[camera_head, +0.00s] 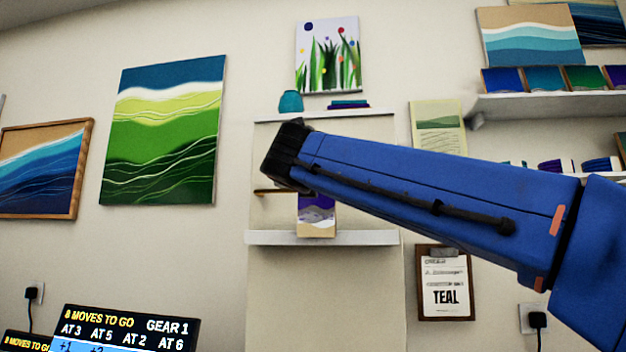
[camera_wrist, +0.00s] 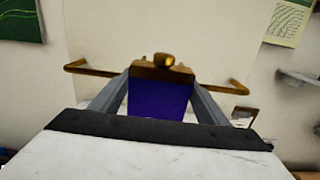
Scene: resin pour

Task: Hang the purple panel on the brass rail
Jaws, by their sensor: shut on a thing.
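The purple panel (camera_wrist: 158,100) sits between my gripper's two grey fingers (camera_wrist: 160,78) in the wrist view. A brown edge and a rounded brass piece show at its top. My gripper is shut on it. The brass rail (camera_wrist: 95,71) runs across the wall behind the panel, with its middle hidden by the panel top; I cannot tell whether they touch. In the head view, the panel (camera_head: 317,214) shows below my arm, purple and white with a beige lower part. The rail's left end (camera_head: 270,191) shows there; my arm hides the rest and my fingers.
A white ledge (camera_head: 322,238) runs below the panel. An upper shelf (camera_head: 345,113) holds a teal pot (camera_head: 291,101). A clipboard reading TEAL (camera_head: 445,285) hangs at lower right. A right-hand shelf (camera_head: 545,104) holds several small panels. A display (camera_head: 125,325) stands at lower left.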

